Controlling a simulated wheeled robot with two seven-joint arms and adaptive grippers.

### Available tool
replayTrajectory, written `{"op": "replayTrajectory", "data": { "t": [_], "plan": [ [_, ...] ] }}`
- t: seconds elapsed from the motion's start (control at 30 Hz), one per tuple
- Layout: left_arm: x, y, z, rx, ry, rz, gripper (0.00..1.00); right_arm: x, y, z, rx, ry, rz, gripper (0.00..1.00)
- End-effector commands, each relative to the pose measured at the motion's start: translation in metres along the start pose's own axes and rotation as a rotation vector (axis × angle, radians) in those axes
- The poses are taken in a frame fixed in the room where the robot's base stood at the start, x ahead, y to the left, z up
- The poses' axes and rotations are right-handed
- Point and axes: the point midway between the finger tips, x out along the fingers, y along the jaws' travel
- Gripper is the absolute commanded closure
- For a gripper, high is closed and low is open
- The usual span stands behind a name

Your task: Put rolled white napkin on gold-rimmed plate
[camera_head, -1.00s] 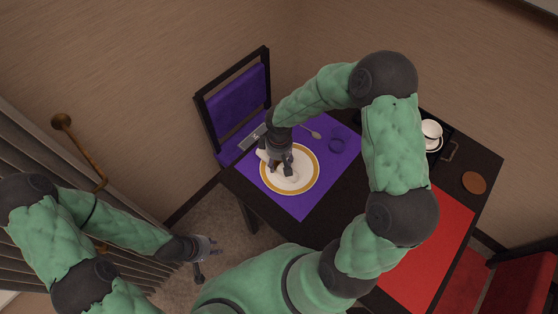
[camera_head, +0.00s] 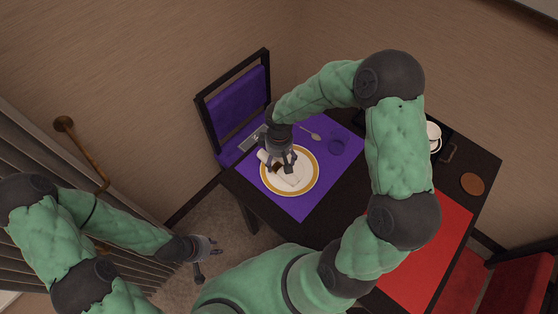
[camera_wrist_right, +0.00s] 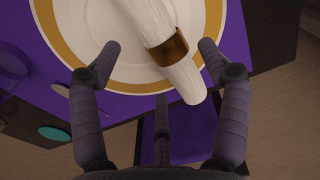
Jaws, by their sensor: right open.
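The gold-rimmed plate (camera_head: 307,188) lies on the purple placemat at the table's left part. The rolled white napkin (camera_head: 287,177), with a brown-gold ring around it, lies across the plate. In the right wrist view the napkin (camera_wrist_right: 193,81) has one end past the gold rim (camera_wrist_right: 110,75), and its far end is cut off by the picture's edge. My right gripper (camera_head: 282,167) is above the plate's left part, over the napkin, with its fingers spread. In the right wrist view its fingers (camera_wrist_right: 161,50) are apart and grip nothing. My left gripper (camera_head: 208,248) is empty, low at the left, away from the table; its opening is unclear.
A purple placemat (camera_head: 309,207) and a red placemat (camera_head: 427,245) cover parts of the dark table. A spoon (camera_head: 310,133), a white cup (camera_head: 433,131) and a brown coaster (camera_head: 472,184) are on it. A purple chair (camera_head: 237,100) stands beyond the table's left end.

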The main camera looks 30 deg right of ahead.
Motion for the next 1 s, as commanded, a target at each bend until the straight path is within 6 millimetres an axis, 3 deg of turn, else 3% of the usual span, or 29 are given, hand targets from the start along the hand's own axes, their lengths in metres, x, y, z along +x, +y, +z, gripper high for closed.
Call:
{"op": "replayTrajectory", "data": {
  "t": [0.1, 0.4, 0.6, 1.0],
  "plan": [
    [-0.012, 0.004, 0.0, 0.0, 0.0, 0.0, 0.69, -0.031, 0.0, -0.001, -0.001, 0.002, 0.001, 0.23],
    [-0.026, 0.009, 0.001, 0.0, 0.0, 0.0, 0.69, -0.082, -0.001, 0.0, -0.001, 0.001, 0.001, 0.23],
    [-0.029, 0.01, 0.001, 0.0, 0.0, 0.0, 0.69, -0.096, -0.001, 0.0, -0.001, -0.001, -0.001, 0.23],
    [-0.029, 0.01, 0.001, 0.0, 0.0, 0.0, 0.69, -0.097, -0.001, 0.0, -0.001, -0.002, -0.001, 0.23]
  ]
}}
